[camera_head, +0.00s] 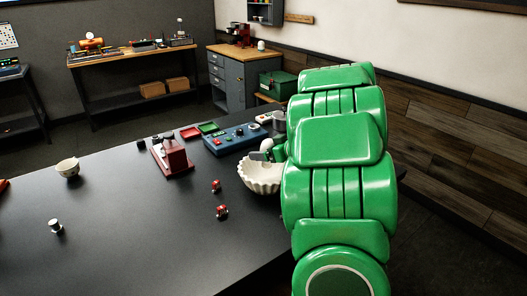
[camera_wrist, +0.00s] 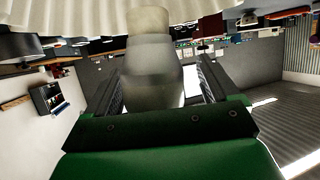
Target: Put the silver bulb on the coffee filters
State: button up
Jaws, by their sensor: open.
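The coffee filters (camera_head: 262,178) are a white fluted stack like a bowl on the dark table, left of my green arm. My gripper (camera_head: 264,155) is just above their far side, partly hidden by my arm. In the wrist view, my gripper (camera_wrist: 158,88) is open, with a finger on each side of the silver bulb (camera_wrist: 150,62). The bulb has a grey body and a paler end that overlaps the pleated filters (camera_wrist: 65,22) at the top of the picture. Whether it touches them or the fingers, I cannot tell. A pale rounded thing (camera_head: 267,144) by the gripper may be the bulb.
Two small red parts (camera_head: 221,211) lie left of the filters. A red device (camera_head: 173,157), a blue control panel (camera_head: 235,137) and red and green trays (camera_head: 207,129) stand farther back. A white cup (camera_head: 68,168) is at the left. The table's front middle is clear.

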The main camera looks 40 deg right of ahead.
jog(key=v, duration=1.1)
jog(key=shift+s+r, duration=0.1)
dwell(0.5)
jog(key=w+d+r+m+g+h, duration=0.25)
jog(key=d+r+h, duration=0.25)
jog(key=h, duration=0.4)
jog(key=s+a+f+m+g+y, duration=0.1)
jog(key=s+a+f+g, duration=0.25)
jog(key=s+a, duration=0.45)
jog(key=s+a+f+g, duration=0.3)
jog(key=s+a+g, duration=0.1)
jog(key=s+a, duration=0.5)
jog(key=s+a+f+m+g+y, duration=0.1)
jog(key=s+a+f+g, duration=0.25)
jog(key=s+a, duration=0.45)
jog(key=s+a+r+y, duration=0.1)
jog(key=s+a, duration=0.2)
jog(key=a, duration=0.4)
jog(key=s+a+r+n+g+y, duration=0.1)
jog(key=s+a, duration=0.3)
jog(key=a, duration=0.4)
jog(key=shift+r+y, duration=0.4)
jog(key=shift+y, duration=0.1)
